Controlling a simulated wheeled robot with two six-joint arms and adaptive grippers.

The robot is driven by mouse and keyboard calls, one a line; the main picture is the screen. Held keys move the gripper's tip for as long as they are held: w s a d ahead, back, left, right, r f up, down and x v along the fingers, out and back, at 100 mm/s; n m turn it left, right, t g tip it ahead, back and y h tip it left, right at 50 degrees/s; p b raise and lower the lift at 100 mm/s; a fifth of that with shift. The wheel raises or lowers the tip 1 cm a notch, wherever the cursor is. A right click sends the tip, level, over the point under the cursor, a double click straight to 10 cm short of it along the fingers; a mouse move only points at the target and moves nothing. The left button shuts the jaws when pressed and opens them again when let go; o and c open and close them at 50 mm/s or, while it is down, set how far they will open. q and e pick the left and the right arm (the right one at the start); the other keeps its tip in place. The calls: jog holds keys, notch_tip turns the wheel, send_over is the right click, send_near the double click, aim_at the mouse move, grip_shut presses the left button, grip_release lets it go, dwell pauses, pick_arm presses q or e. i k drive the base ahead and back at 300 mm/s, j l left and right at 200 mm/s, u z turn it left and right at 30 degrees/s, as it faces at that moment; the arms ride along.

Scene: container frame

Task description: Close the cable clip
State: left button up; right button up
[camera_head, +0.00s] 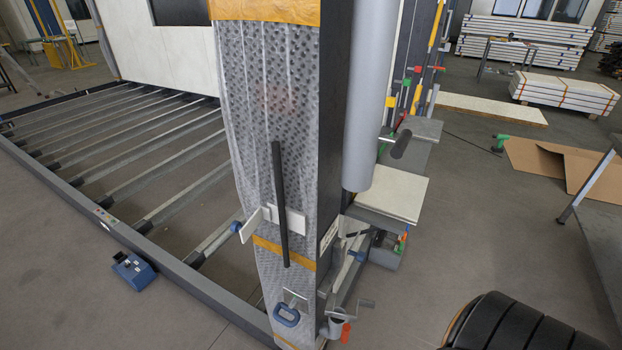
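The cable clip is white and sits on the wrapped front of the corner post. Its flat plate (296,220) lies behind a short black cable (280,190), which runs nearly upright across it. Its flap (252,226) sticks out to the left of the cable at an angle, apart from the plate, so the clip stands open. Neither of my grippers shows in the head view.
The corner post (250,100) is wrapped in bubble wrap with yellow tape. A blue-handled part (288,312) is low on it. A grey pipe (370,90) runs down its right side. A black ribbed object (525,325) fills the bottom right. Roller bars (150,130) lie left.

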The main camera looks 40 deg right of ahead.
aim_at(263, 212)
jog(key=i+j+z, duration=0.2)
jog(key=z, duration=0.2)
jog(key=i+j+z, duration=0.2)
jog(key=z, duration=0.25)
jog(key=i+j+z, duration=0.15)
jog(key=j+z, duration=0.25)
jog(key=i+j+z, duration=0.1)
jog(key=j+z, duration=0.2)
jog(key=z, duration=0.15)
jog(key=j+z, duration=0.7)
jog(key=z, duration=0.15)
jog(key=j+z, duration=0.1)
jog(key=j, duration=0.2)
